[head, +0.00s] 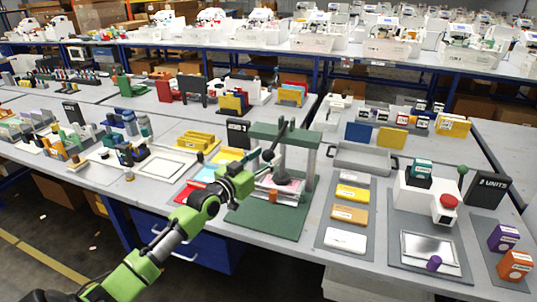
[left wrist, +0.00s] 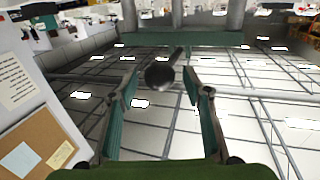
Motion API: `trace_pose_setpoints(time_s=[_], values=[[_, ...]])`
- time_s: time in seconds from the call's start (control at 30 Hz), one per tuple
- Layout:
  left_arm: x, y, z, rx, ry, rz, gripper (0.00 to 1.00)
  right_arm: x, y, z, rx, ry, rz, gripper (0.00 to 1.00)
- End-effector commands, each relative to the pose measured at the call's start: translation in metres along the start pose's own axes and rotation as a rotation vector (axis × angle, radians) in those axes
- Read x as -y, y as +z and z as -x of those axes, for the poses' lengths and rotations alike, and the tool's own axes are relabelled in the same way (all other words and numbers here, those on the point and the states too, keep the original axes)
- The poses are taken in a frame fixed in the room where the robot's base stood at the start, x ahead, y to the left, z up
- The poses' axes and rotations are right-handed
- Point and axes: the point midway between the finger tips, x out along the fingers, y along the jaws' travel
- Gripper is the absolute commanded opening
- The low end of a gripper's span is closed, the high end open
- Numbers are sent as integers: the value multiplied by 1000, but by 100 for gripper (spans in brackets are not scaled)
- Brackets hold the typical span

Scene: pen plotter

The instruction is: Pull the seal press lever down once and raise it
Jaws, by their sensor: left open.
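The seal press (head: 265,222) stands on the middle of the bench, with a green base, grey posts and a green top beam. Its dark lever (head: 277,140) slopes down toward me from the beam and ends in a dark ball knob (head: 268,155). In the left wrist view the knob (left wrist: 160,75) shows between the tips of my two open fingers, with a gap on each side. My left gripper (head: 256,169) is open and empty, just in front of the knob. Whether it touches the knob cannot be told. My right gripper is not in view.
Right of the press lies a grey mat with yellow, tan and white packs (head: 350,215). Left are yellow and red sheets (head: 190,193) and a framed white tray (head: 178,165). A dark sign (head: 238,133) stands behind.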

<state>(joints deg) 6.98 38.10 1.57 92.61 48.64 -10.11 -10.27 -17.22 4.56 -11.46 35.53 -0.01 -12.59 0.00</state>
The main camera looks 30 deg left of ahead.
Motion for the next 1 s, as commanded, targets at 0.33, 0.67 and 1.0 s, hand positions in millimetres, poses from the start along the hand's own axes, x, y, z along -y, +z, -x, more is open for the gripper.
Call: trace_pose_setpoints(time_s=[0.33, 0.67, 1.0], values=[[0, 0, -20, 1, 0, 0, 45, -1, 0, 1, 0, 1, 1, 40], [0, 1, -20, 1, 0, 0, 11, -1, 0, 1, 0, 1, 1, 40], [0, -7, -25, 18, 0, 5, 0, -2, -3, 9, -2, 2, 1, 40]])
